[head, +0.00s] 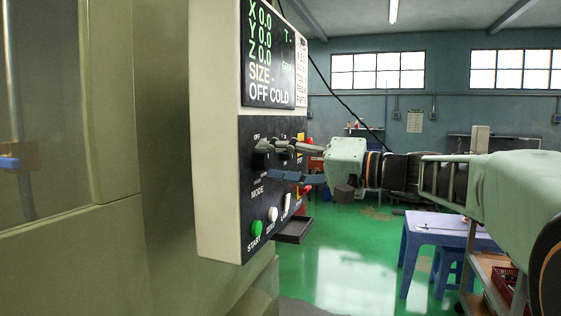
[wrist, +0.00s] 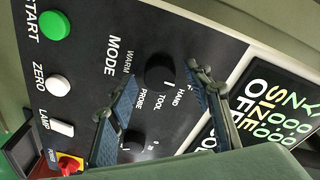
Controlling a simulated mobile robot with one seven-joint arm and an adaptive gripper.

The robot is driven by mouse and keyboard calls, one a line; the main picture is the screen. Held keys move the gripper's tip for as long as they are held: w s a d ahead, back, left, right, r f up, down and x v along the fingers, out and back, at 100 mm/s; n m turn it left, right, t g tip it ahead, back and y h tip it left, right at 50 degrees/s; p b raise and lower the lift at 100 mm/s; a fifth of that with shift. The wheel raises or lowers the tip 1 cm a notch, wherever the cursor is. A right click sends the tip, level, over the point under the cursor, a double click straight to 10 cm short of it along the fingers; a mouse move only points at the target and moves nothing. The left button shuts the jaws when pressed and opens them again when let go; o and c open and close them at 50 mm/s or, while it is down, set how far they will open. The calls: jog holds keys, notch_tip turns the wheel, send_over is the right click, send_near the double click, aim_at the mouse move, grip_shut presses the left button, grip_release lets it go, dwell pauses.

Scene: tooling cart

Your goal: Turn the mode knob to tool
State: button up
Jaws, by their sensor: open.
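The mode knob (wrist: 160,70) is a round black knob on the dark control panel (wrist: 88,75), with the labels MODE, WARM, PROBE, TOOL and HAND around it in the wrist view. A small pale mark shows near its lower edge, but I cannot tell surely which label it points at. In the head view the knob (head: 262,160) is at the panel's left side, partly behind my fingers. My gripper (wrist: 160,77) is open, with one blue-padded finger on each side of the knob. I see gaps beside the knob in the wrist view; contact is not clear.
A second black knob (wrist: 133,141) is close to one finger. The green START button (head: 256,229), white ZERO button (head: 272,214), lamp switch (head: 287,204) and a red-and-yellow knob (wrist: 68,165) are on the same panel. The display (head: 270,55) is above. A purple table (head: 445,232) stands at right.

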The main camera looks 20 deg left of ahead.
jog(key=c, duration=1.1)
jog(key=shift+c, duration=0.2)
jog(key=shift+m, duration=0.4)
jog(key=m+p, duration=0.2)
jog(key=shift+d+r+m, duration=0.1)
jog(key=shift+r+m, duration=0.1)
jog(key=shift+m, duration=0.2)
jog(key=m+p, duration=0.3)
jog(key=m, duration=0.1)
jog(key=shift+r+g+h, duration=0.15)
jog(key=shift+g+h, duration=0.15)
jog(key=shift+g, duration=0.1)
jog(key=m+p, duration=0.4)
jog(key=shift+w, duration=0.1)
jog(key=shift+m+g+p, duration=0.3)
jog(key=shift+m+p, duration=0.45)
jog(key=shift+m, duration=0.05)
